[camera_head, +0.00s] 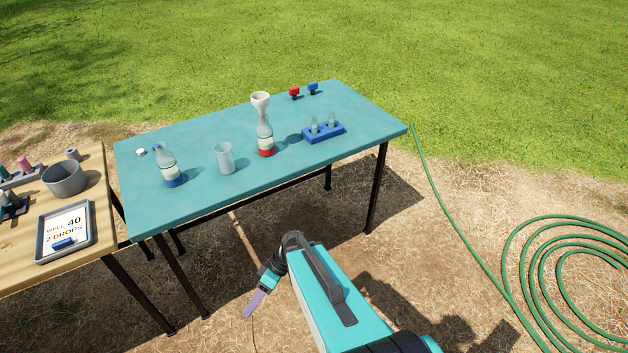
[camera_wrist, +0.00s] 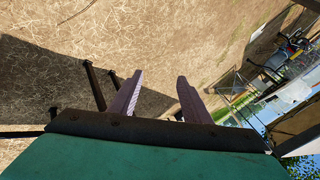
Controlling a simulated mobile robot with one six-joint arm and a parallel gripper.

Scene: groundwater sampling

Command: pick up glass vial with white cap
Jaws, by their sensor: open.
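Two small clear glass vials (camera_head: 315,124) (camera_head: 331,119) stand upright in a blue rack (camera_head: 325,134) at the right part of the teal table. They are too small to tell whether either has a white cap. A small white cap-like piece (camera_head: 141,152) lies at the table's left end. My gripper (camera_head: 254,304) is low in front of the table, over the ground, well away from the vials. In the wrist view its two pale purple fingers (camera_wrist: 159,78) are apart with nothing between them. No vial shows in the wrist view.
A wooden table (camera_head: 95,235) stands left; a green hose (camera_head: 510,260) lies right.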

